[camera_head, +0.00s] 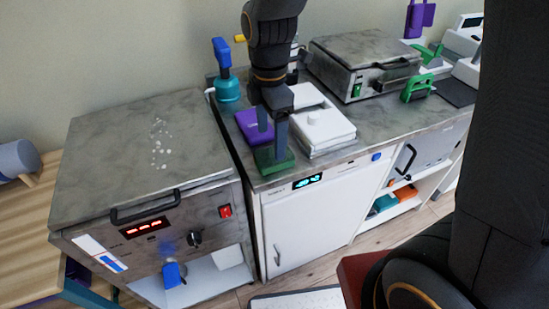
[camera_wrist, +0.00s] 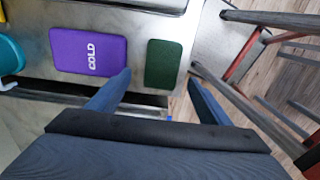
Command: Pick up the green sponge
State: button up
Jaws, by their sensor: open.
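The green sponge (camera_wrist: 163,64) is a dark green rounded block. It lies flat on the metal counter beside the purple pack marked COLD (camera_wrist: 88,52). In the head view the sponge (camera_head: 273,165) is at the counter's front left corner, partly covered by my gripper. My gripper (camera_head: 272,139) points down over the sponge with its fingers apart. In the wrist view my gripper (camera_wrist: 159,81) is open, one fingertip left of the sponge and one to the right. I cannot tell whether the fingertips touch the counter.
A white lidded box (camera_head: 322,128) stands right of the sponge. A blue-topped bottle (camera_head: 226,75) stands behind, left of my arm. A steel unit with a handle (camera_head: 145,150) is at the left, and a metal press (camera_head: 365,57) is further back. The counter's front edge is close to the sponge.

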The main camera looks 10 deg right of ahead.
jog(key=shift+d+f+p, duration=0.2)
jog(key=shift+f+p, duration=0.2)
jog(key=shift+f, duration=1.15)
jog(key=shift+d+f+p, duration=0.2)
jog(key=shift+f+p, duration=0.2)
jog(key=shift+f, duration=1.15)
jog(key=c, duration=1.2)
jog(key=shift+r, duration=0.1)
notch_tip(320, 180, up, 10)
jog(key=b, duration=0.1)
jog(key=shift+b, duration=0.3)
